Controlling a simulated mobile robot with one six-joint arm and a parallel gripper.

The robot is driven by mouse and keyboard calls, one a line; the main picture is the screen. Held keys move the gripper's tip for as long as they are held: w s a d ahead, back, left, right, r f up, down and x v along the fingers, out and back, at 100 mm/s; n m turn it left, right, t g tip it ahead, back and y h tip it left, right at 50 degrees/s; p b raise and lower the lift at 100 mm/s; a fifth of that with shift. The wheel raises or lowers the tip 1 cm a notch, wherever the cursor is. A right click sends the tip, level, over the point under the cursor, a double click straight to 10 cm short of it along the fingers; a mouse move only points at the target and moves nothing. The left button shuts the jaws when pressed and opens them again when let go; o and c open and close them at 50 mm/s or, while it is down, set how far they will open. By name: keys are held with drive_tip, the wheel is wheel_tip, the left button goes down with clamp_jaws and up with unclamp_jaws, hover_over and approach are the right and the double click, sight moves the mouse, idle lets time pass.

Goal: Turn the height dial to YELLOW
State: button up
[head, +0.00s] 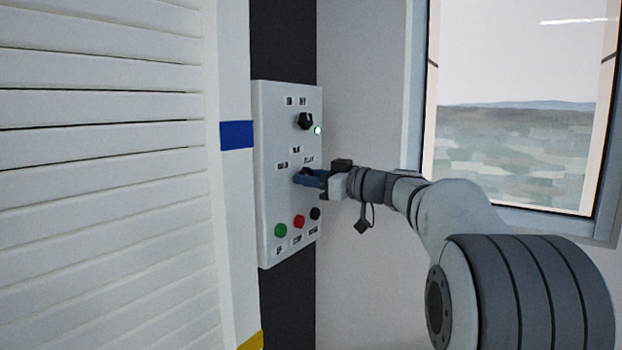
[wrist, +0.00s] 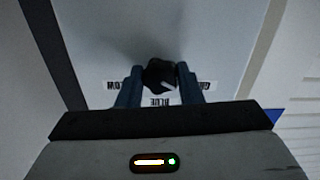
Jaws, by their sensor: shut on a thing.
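The height dial is a black knob (wrist: 160,73) on the light grey control panel (head: 267,160). In the wrist view its pale pointer mark points down and right, between the BLUE label (wrist: 157,102) and the label at right (wrist: 203,86), which starts with GR. The label at left (wrist: 114,86) ends in OW and is partly covered by a finger. My gripper (head: 307,178) reaches the panel from the right, and its blue fingers are shut on the knob, one on each side (wrist: 159,76). In the head view the fingers mostly hide the knob.
Another black knob (head: 304,121) sits higher on the panel, beside a small lit green lamp (head: 318,131). Below are a green button (head: 280,230), a red button (head: 299,221) and a black button (head: 315,213). A slatted white wall (head: 100,200) stands left; a window (head: 520,120) is right.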

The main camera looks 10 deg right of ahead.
drive_tip(key=shift+f+b, duration=0.1)
drive_tip(key=shift+b, duration=0.25)
drive_tip(key=shift+m, duration=11.9)
drive_tip(key=o, duration=1)
drive_tip(key=shift+c, duration=0.2)
